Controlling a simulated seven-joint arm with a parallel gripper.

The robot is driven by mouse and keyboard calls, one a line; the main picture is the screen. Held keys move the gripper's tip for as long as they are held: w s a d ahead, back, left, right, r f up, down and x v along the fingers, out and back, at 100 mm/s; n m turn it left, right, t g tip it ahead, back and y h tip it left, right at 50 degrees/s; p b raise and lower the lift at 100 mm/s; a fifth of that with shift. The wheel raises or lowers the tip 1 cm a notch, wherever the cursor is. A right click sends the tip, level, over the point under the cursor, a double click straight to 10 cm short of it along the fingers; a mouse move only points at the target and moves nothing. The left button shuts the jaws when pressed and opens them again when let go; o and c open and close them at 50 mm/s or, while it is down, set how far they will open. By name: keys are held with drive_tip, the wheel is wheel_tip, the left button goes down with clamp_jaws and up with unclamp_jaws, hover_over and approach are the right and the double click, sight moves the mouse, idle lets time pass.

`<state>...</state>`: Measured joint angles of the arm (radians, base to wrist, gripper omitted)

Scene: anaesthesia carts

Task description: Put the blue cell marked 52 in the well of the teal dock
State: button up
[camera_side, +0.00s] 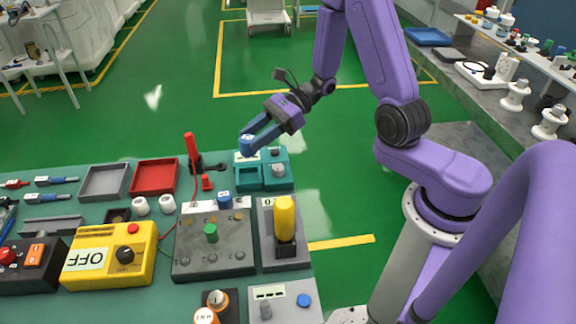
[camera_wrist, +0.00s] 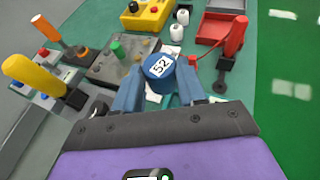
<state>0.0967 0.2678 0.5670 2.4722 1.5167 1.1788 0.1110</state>
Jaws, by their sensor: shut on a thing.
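The blue cell (camera_wrist: 158,68) has a white label marked 52 on its top in the wrist view. My gripper (camera_wrist: 160,82) is shut on it, one blue finger on each side. In the side view the held cell (camera_side: 246,144) is upright, at or just above the back left part of the teal dock (camera_side: 248,182). Whether it touches the dock cannot be told. The cell and fingers hide the dock's well, and in the wrist view they hide most of the dock.
A red lever (camera_side: 192,148) stands left of the dock, and a yellow handle (camera_side: 285,217) stands in front. A red tray (camera_side: 155,176), a grey tray (camera_side: 104,182) and a yellow box (camera_side: 108,255) lie further left.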

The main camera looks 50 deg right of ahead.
drive_tip(key=d+f+m+t+h, duration=0.1)
drive_tip(key=d+m+t, duration=0.2)
drive_tip(key=d, duration=0.4)
drive_tip(key=shift+w+d+h, duration=0.3)
drive_tip(key=shift+a, duration=0.1)
drive_tip(key=a+n+g, duration=0.1)
drive_tip(key=a, duration=0.1)
drive_tip(key=a+n+g+y, duration=0.1)
drive_tip(key=a, duration=0.2)
drive_tip(key=s+a+r+n+g, duration=0.1)
drive_tip(key=a, duration=0.2)
drive_tip(key=shift+a+r+y, duration=0.1)
drive_tip(key=shift+a+y, duration=0.1)
drive_tip(key=shift+y, duration=0.2)
drive_tip(key=s+a+r+n+g, duration=0.1)
drive_tip(key=s+a+n+g, duration=0.2)
drive_tip(key=a, duration=0.4)
drive_tip(key=shift+s+a+n+g+y, duration=0.4)
drive_tip(key=shift+s+g, duration=0.3)
drive_tip(key=shift+s, duration=0.2)
drive_tip(key=shift+r, duration=0.1)
